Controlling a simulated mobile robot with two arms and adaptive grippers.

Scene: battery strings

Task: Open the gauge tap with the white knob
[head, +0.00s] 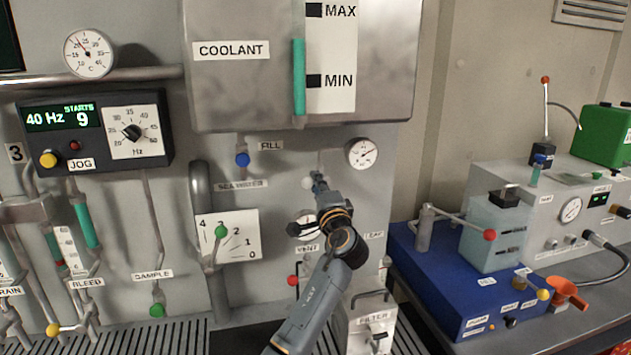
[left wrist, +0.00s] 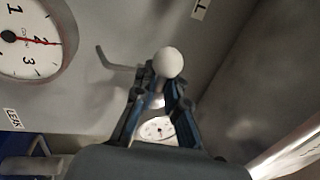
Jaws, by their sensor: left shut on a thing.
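The white knob (head: 307,183) of the gauge tap sits on the panel left of and below the small round gauge (head: 362,153). In the left wrist view the white knob (left wrist: 169,62) is a white ball between the fingertips of my left gripper (left wrist: 165,82), which is shut on it. A bent grey lever (left wrist: 115,64) shows beside the knob. The gauge (left wrist: 30,38) there has a red needle near 2. In the head view my left gripper (head: 318,180) reaches up to the knob and partly hides the tap. My right gripper is not in view.
The coolant tank (head: 250,95) overhangs above, with a blue knob (head: 242,160) to the left. A green-knobbed lever (head: 221,231) stands at a numbered scale lower left. A red knob (head: 293,281) is beside my arm. A filter box (head: 372,325) is below right.

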